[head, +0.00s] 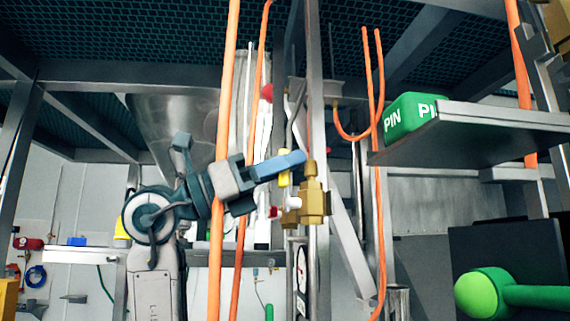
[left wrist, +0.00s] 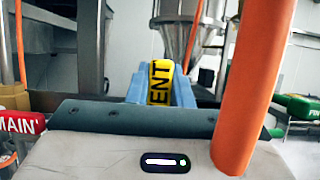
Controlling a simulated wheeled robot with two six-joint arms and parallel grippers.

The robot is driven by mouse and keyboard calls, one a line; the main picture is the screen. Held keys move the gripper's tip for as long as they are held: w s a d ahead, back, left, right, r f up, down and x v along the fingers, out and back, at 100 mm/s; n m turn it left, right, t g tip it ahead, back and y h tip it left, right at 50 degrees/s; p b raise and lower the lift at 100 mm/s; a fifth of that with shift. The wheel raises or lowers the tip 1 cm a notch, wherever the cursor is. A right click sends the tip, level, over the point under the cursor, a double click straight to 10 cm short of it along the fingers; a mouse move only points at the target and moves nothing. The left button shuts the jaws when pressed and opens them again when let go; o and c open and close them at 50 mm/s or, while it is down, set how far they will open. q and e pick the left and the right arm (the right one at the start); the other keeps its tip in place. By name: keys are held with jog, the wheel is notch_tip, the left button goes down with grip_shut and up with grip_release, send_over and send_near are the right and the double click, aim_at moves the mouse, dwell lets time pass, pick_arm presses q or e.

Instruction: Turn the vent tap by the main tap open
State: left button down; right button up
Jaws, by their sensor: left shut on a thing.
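The yellow vent tap handle (left wrist: 160,82), with "ENT" readable on it, sits between the blue fingers of my left gripper in the left wrist view. In the head view my left gripper (head: 290,165) reaches in from the left, shut on this yellow handle (head: 285,180), beside a brass valve body (head: 313,203). The fingers hide part of the handle. The red main tap handle (left wrist: 20,124), marked "MAIN", shows at the left edge of the left wrist view. A small red piece (head: 273,212) shows below the gripper in the head view. My right gripper is not in view.
An orange hose (head: 224,100) hangs by my left arm and looms large in the left wrist view (left wrist: 248,85). A metal post (head: 315,80) stands behind the valve. A green mallet (head: 485,293) is lower right.

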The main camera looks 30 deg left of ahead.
pick_arm(q)
jog(key=shift+f, duration=0.2)
jog(key=c, duration=1.3)
grip_release()
jog(key=shift+a, duration=0.1)
jog(key=shift+s+a+f+b, duration=0.15)
jog(key=shift+a+b, duration=0.05)
jog(key=shift+b, duration=0.1)
jog(key=b+v, duration=0.5)
jog(key=v, duration=0.5)
jog(key=shift+s+a, duration=0.1)
